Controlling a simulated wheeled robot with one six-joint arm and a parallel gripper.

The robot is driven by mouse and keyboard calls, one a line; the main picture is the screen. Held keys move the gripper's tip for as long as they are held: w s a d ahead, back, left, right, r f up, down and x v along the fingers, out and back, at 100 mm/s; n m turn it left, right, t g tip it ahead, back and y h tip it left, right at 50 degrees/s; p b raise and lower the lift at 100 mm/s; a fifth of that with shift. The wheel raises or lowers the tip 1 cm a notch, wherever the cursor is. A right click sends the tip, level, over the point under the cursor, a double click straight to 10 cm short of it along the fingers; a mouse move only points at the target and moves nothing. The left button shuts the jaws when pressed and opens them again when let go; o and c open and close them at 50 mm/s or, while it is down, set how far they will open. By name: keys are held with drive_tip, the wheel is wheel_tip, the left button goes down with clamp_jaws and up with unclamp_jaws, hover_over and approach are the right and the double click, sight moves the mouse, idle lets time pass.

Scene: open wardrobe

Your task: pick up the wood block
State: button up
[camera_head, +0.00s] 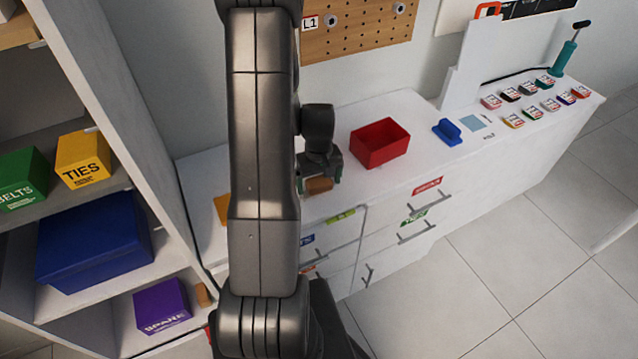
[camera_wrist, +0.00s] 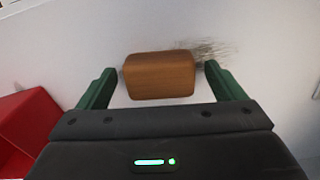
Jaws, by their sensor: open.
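The wood block (camera_wrist: 159,76) is a brown rectangular piece on the white counter top. In the wrist view it lies between the two green fingers of my gripper (camera_wrist: 160,86), with a narrow gap at each side. The fingers are open. In the head view my gripper (camera_head: 320,182) is over the front part of the counter, and the wood block (camera_head: 319,185) shows just below it, partly hidden by the gripper. Whether the block touches the counter fully is hard to tell.
A red open bin (camera_head: 380,143) stands on the counter (camera_head: 240,160) right of my gripper; it also shows in the wrist view (camera_wrist: 28,118). A blue handled object (camera_head: 447,132) lies farther right. A wardrobe shelf with a yellow TIES box (camera_head: 83,158) stands at left.

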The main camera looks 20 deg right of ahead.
drive_tip(key=c, duration=1.1)
drive_tip(key=shift+o, duration=0.2)
drive_tip(key=shift+r, duration=0.1)
